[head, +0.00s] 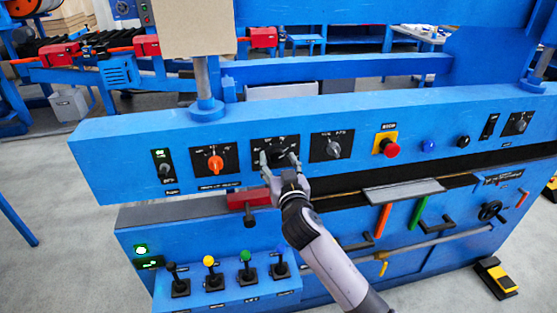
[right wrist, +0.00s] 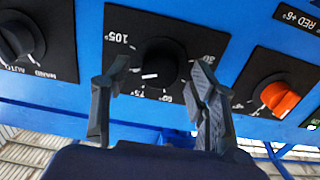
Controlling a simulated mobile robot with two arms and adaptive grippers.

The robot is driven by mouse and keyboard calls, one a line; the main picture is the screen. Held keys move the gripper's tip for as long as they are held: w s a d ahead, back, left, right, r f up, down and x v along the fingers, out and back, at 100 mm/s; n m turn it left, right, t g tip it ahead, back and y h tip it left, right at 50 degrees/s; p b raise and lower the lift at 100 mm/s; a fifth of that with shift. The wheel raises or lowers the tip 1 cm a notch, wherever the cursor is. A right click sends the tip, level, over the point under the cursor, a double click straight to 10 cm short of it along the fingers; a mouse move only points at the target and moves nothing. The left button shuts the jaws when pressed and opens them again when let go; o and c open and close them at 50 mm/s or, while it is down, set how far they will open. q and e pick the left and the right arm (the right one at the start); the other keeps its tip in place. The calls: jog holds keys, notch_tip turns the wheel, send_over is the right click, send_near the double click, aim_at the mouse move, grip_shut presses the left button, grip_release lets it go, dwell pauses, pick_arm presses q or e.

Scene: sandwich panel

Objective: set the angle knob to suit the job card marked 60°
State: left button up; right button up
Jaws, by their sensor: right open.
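The black angle knob (right wrist: 160,62) sits on a black plate with a degree scale, where 105° shows at left and 75° below in the right wrist view. A short white mark shows on its lower face; which value it points at I cannot tell. My right gripper (head: 278,160) is open in front of the angle plate (head: 275,141) in the head view. In the right wrist view its fingers (right wrist: 158,80) stand apart on either side of the knob, and I see no clear contact. No job card marked 60° is readable. My left gripper is not in view.
An orange knob (head: 215,163) and a grey-black knob (head: 333,148) flank the angle plate. A red stop button (head: 390,148) is farther right. A red block (head: 249,198) sticks out below, and several coloured levers (head: 246,268) stand on the lower blue box.

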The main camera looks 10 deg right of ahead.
jog(key=shift+w, duration=0.25)
jog(key=shift+c, duration=0.5)
jog(key=c, duration=1.1)
